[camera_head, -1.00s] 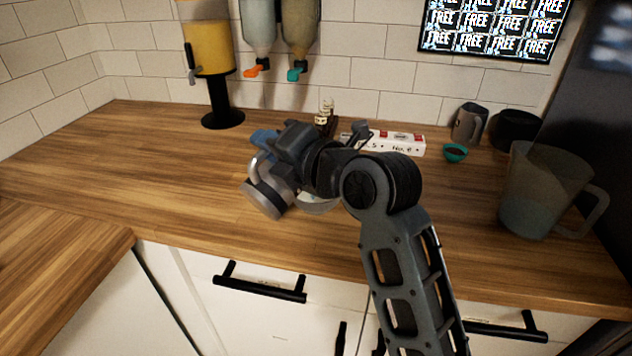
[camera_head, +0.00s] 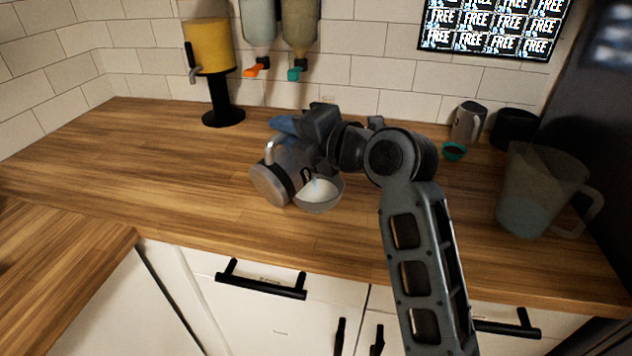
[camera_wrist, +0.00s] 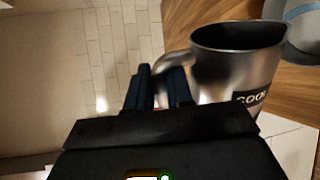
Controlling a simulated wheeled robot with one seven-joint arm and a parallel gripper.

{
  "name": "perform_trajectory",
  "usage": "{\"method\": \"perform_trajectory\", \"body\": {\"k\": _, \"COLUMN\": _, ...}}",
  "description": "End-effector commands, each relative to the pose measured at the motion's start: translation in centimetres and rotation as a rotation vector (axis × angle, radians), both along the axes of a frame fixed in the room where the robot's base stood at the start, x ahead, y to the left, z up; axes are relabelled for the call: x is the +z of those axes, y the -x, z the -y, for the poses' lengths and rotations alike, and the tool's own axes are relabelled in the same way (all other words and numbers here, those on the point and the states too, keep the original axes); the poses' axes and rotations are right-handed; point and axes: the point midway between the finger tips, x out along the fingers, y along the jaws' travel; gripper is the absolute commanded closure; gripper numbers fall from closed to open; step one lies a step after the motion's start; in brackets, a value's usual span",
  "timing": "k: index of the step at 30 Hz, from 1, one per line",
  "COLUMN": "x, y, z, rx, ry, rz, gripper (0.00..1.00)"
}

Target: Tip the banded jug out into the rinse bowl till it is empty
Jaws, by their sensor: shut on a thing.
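The banded jug (camera_head: 270,185) is a silver metal jug with a dark lettered band. It is held tipped over, its base toward the lower left and its mouth toward the rinse bowl (camera_head: 320,205). The bowl is pale and stands on the counter just right of the jug. A whitish, bluish patch shows inside it; I cannot tell whether liquid is falling. My gripper (camera_wrist: 160,85) is shut on the jug's handle; in the head view its dark and blue parts lie above the jug. In the wrist view the jug (camera_wrist: 235,78) looks dark inside and its contents are not visible.
A large translucent pitcher (camera_head: 540,190) stands at right. A small grey jug (camera_head: 467,122), a dark container (camera_head: 514,130) and a teal cup (camera_head: 454,152) are at back right. A yellow dispenser (camera_head: 208,50) stands at back left. The left counter is clear.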

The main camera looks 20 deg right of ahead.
Motion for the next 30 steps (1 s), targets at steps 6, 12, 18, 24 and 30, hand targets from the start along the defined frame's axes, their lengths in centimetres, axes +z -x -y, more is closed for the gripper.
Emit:
{"method": "perform_trajectory", "body": {"k": 6, "x": -0.4, "y": 0.2, "z": -0.5, "rx": 0.006, "ry": 0.010, "rz": 0.004, "gripper": 1.00}}
{"method": "perform_trajectory", "body": {"k": 12, "x": -1.8, "y": 1.7, "z": -3.5, "rx": -0.001, "ry": 0.203, "rz": 0.094, "gripper": 1.00}}
{"method": "perform_trajectory", "body": {"k": 18, "x": -2.0, "y": 1.8, "z": -3.9, "rx": 0.000, "ry": 0.231, "rz": 0.106, "gripper": 1.00}}
{"method": "perform_trajectory", "body": {"k": 24, "x": -3.6, "y": 2.4, "z": -5.1, "rx": 0.000, "ry": 0.353, "rz": 0.162, "gripper": 1.00}}
{"method": "perform_trajectory", "body": {"k": 30, "x": -5.7, "y": 3.0, "z": -6.5, "rx": 0.000, "ry": 0.524, "rz": 0.239, "gripper": 1.00}}
